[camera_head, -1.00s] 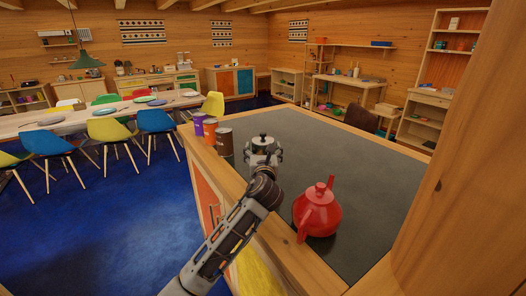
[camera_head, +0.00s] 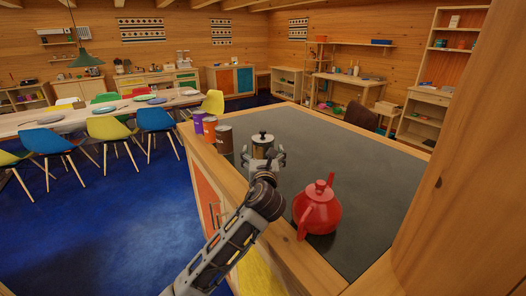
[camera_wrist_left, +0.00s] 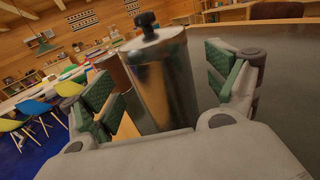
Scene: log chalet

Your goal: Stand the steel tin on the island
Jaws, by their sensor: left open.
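The steel tin (camera_head: 263,141), a shiny cylinder with a black knob on its lid, stands upright on the dark top of the island (camera_head: 330,150), near its left edge. My left gripper (camera_head: 264,158) is at the tin, on its near side. In the left wrist view the tin (camera_wrist_left: 165,85) is between the open fingers with their green pads, and gaps show on both sides. The tin's base is hidden by the gripper. My right gripper is not in view.
Purple (camera_head: 198,122), orange (camera_head: 210,128) and brown (camera_head: 224,140) canisters stand in a row on the island's left edge, just left of the tin. A red teapot (camera_head: 317,212) stands nearer, at the right of my left arm. The island's middle is clear.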

